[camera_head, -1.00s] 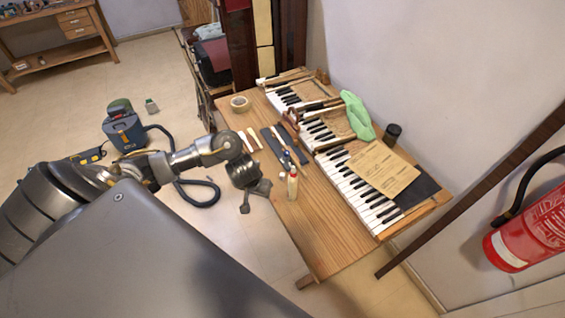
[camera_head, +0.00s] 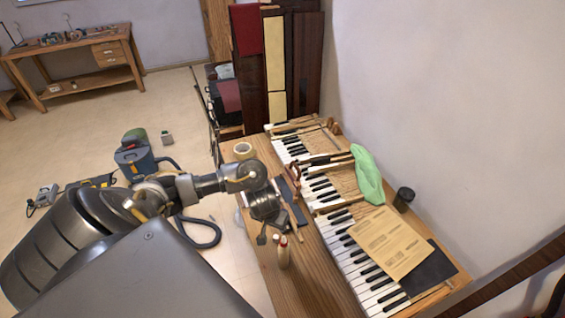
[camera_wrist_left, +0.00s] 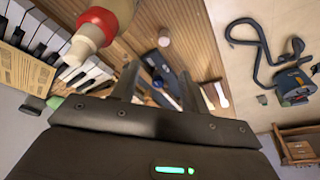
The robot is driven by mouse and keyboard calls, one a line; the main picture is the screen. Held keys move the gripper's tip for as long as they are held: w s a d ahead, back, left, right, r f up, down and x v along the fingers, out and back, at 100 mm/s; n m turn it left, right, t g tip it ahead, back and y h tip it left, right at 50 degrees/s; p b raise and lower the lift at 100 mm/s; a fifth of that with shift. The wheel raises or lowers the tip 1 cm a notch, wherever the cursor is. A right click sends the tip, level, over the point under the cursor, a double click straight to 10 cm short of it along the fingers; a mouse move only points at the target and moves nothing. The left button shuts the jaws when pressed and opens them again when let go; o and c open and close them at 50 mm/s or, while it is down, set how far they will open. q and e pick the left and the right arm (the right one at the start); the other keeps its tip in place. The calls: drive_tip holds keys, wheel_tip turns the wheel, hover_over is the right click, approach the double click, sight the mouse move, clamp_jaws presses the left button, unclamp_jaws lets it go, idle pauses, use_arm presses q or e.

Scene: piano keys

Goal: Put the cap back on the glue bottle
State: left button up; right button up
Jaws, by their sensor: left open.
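The glue bottle (camera_head: 284,257) stands upright near the table's left edge, with red at its top. In the left wrist view its red collar (camera_wrist_left: 97,22) and pale nozzle show at the upper left, outside my fingers. A small pale, pinkish piece (camera_wrist_left: 164,37), perhaps the cap, stands on the wood beyond my fingertips in that view. My left gripper (camera_head: 269,231) is just behind the bottle in the head view, above the table's left edge. In the wrist view my left gripper (camera_wrist_left: 159,72) is open, with nothing between its fingers. My right gripper is not in view.
The keyboard (camera_head: 360,270) runs along the table's right side, with papers (camera_head: 389,242), a green cloth (camera_head: 367,175) and a dark cup (camera_head: 404,198). A tape roll (camera_head: 243,150) lies at the back left. Dark strips and small tools lie beyond my gripper. Bare wood (camera_head: 310,285) is free in front.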

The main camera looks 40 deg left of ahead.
use_arm(q)
drive_tip(key=b, duration=0.5)
hover_over(276, 237)
drive_tip(key=s, duration=0.1)
drive_tip(key=f, duration=0.6)
drive_tip(key=shift+s+d+f, duration=0.15)
drive_tip(key=shift+d, duration=0.05)
drive_tip(key=b+x, duration=0.1)
drive_tip(key=x, duration=0.1)
drive_tip(key=b+x, duration=0.1)
drive_tip(key=x, duration=0.1)
drive_tip(key=shift+s+f, duration=0.1)
drive_tip(key=shift+s, duration=0.15)
drive_tip(key=shift+w+a+f+b, duration=0.1)
drive_tip(key=shift+w+f+b, duration=0.2)
drive_tip(key=shift+f, duration=0.25)
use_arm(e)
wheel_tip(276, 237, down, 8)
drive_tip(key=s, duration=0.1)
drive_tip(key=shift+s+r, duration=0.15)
use_arm(q)
drive_tip(key=shift+s, duration=0.1)
clamp_jaws()
